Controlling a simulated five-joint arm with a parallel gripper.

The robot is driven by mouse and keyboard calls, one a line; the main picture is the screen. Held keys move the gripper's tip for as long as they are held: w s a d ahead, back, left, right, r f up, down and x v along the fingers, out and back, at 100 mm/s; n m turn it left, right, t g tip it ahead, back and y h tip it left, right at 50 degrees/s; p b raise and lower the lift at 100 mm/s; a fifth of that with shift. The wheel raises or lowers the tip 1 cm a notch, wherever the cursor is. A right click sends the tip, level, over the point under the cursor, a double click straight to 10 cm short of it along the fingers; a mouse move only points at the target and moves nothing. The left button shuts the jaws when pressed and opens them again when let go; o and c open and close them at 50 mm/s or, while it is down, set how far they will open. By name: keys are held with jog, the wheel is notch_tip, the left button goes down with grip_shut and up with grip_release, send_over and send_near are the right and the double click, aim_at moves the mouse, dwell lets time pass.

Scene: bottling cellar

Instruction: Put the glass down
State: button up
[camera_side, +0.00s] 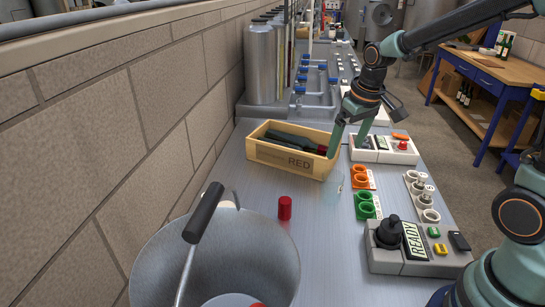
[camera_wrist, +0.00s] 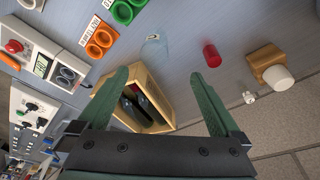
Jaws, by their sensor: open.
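The clear glass (camera_side: 332,188) stands on the grey bench, just in front of the wooden crate's right end, and is faint against the metal. In the wrist view the glass (camera_wrist: 155,47) shows beyond and between the fingertips, apart from both. My gripper (camera_side: 347,150) is open and empty, above the bench near the crate's right end. In the wrist view its two green fingers (camera_wrist: 160,77) are spread wide with nothing between them.
The wooden crate (camera_side: 268,155) marked RED holds dark bottles. A red cylinder (camera_side: 285,208) stands between it and a large metal bucket (camera_side: 190,250). Orange rings (camera_side: 361,180) and green rings (camera_side: 365,205) lie right of the glass. A READY box (camera_side: 400,266) sits at front right.

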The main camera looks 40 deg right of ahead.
jog(key=s+a+r+t, duration=0.3)
jog(key=s+a+r, duration=0.3)
jog(key=s, duration=0.4)
jog(key=shift+s+r+n, duration=0.35)
jog(key=shift+r+n, duration=0.05)
jog(key=shift+r, duration=0.1)
dwell(0.7)
